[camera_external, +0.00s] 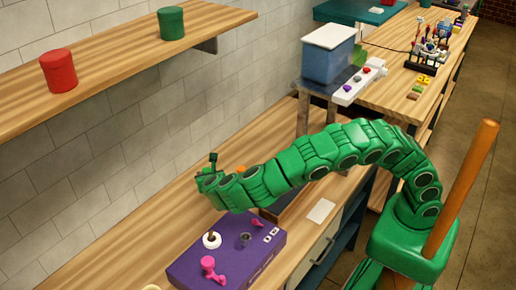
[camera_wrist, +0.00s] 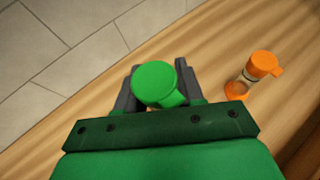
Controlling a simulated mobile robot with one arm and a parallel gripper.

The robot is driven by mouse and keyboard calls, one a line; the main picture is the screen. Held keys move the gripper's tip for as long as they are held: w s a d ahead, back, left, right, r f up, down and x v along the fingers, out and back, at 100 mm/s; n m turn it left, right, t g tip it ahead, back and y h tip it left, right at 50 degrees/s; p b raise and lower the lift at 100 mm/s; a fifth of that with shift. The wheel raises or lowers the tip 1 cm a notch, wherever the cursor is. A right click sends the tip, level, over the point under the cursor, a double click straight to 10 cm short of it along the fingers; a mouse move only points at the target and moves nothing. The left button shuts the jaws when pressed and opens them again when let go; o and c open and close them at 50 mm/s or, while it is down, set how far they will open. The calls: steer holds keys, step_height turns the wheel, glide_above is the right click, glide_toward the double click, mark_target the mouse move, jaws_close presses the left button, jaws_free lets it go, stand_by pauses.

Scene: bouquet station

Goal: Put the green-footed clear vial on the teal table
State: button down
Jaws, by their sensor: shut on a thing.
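My gripper (camera_external: 207,178) is at the left end of my green arm, above the wooden counter. In the wrist view my gripper (camera_wrist: 158,92) is shut on a green-ended piece, the green-footed vial (camera_wrist: 155,82). Only its round green end and a short green part show; its clear body is hidden. In the external view a small dark green tip (camera_external: 213,158) sticks up at the gripper. The teal table (camera_external: 360,11) is at the far top, well away from the gripper; its top is partly cut off by the picture's edge.
An orange-capped clear vial (camera_wrist: 252,75) stands on the counter, right of the gripper. A purple box (camera_external: 228,252) with knobs lies in front. A blue bin (camera_external: 328,62), a white strip with knobs (camera_external: 358,85) and a crowded rack (camera_external: 428,55) are farther back. A shelf holds red and green canisters.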

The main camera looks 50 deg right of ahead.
steer(key=shift+w+a+f, duration=0.25)
steer(key=shift+w+f, duration=0.15)
steer(key=shift+f, duration=0.7)
steer(key=shift+w+a+f, duration=0.25)
steer(key=shift+w+f, duration=0.2)
steer(key=shift+f, duration=0.7)
steer(key=shift+w+a+f, duration=0.25)
steer(key=shift+w+f, duration=0.15)
steer(key=shift+f, duration=0.7)
steer(key=c, duration=0.7)
jaws_free()
steer(key=shift+f, duration=0.1)
steer(key=shift+s+a+r, duration=0.2)
steer(key=shift+r, duration=0.05)
steer(key=v, duration=1.1)
steer(key=shift+s+a, duration=0.1)
steer(key=shift+s, duration=0.1)
